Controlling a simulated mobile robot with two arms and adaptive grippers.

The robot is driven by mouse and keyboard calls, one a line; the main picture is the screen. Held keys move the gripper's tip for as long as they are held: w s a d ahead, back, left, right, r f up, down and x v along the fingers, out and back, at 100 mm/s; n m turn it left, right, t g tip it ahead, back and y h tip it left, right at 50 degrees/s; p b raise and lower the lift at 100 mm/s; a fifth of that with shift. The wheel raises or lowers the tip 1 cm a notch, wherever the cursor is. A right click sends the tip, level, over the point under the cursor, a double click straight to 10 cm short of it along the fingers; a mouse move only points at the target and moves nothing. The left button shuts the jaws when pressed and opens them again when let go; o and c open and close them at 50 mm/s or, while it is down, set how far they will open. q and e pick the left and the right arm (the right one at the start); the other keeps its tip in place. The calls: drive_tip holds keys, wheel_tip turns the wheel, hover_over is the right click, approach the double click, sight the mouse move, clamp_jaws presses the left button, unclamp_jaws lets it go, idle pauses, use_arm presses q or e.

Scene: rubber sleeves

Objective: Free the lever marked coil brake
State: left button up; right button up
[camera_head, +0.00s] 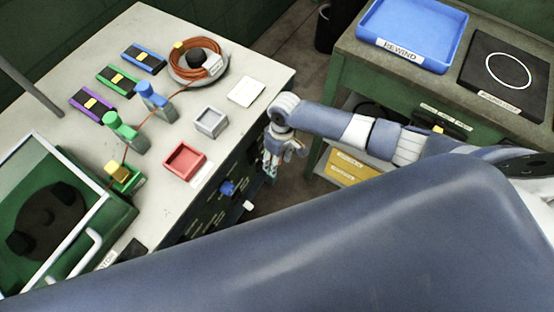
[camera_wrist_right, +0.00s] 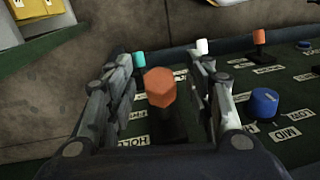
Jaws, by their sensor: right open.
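My right gripper (camera_head: 271,160) is open at the front face of the left workbench, above a dark control panel (camera_head: 212,208). In the right wrist view, an orange-topped lever (camera_wrist_right: 160,87) stands between its open fingers (camera_wrist_right: 164,64), with space on both sides. A label at its base reads like "HOLD"; no "coil brake" marking is readable. Other levers on the panel have a second orange top (camera_wrist_right: 259,37), a white top (camera_wrist_right: 202,46) and a teal top (camera_wrist_right: 139,59). My left gripper is not in view.
A blue knob (camera_wrist_right: 263,103) sits right of the fingers, by "LOW" and "MID" labels. On the bench are a red tray (camera_head: 184,162), a grey tray (camera_head: 211,122) and an orange cable coil (camera_head: 198,61). A blue "REWIND" tray (camera_head: 412,32) stands on the right table.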

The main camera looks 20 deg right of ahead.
drive_tip(key=shift+f, duration=0.35)
clamp_jaws()
